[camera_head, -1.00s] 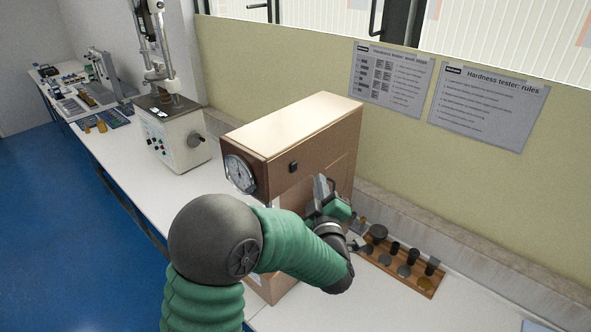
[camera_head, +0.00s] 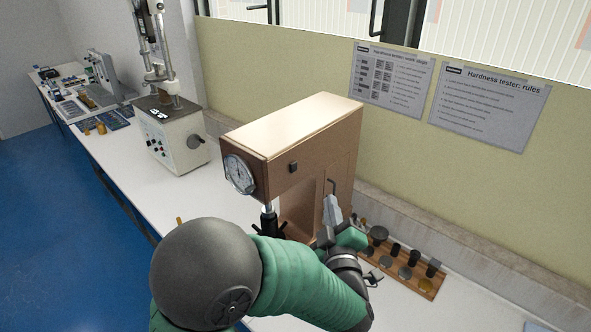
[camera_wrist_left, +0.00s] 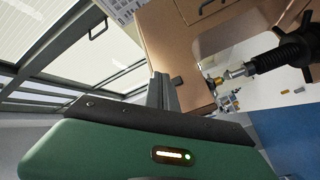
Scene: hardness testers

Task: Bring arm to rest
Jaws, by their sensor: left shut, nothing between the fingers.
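My left arm comes in from the bottom left in the head view, with a dark round joint and green sleeves. My left gripper (camera_head: 332,207) is shut and empty, its fingers pointing up in front of the right side of the brown hardness tester (camera_head: 313,128). In the left wrist view the shut fingers (camera_wrist_left: 163,92) show near the tester's brown body (camera_wrist_left: 185,50); I cannot tell whether they touch it. The arm hides the tester's lower part in the head view. My right gripper is not in view.
A wooden tray (camera_head: 437,290) with several small dark and metal parts lies right of the gripper. A white tester (camera_head: 180,143) stands further left on the white bench. A wall with two notices (camera_head: 487,105) is behind. The blue floor (camera_head: 45,215) is clear.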

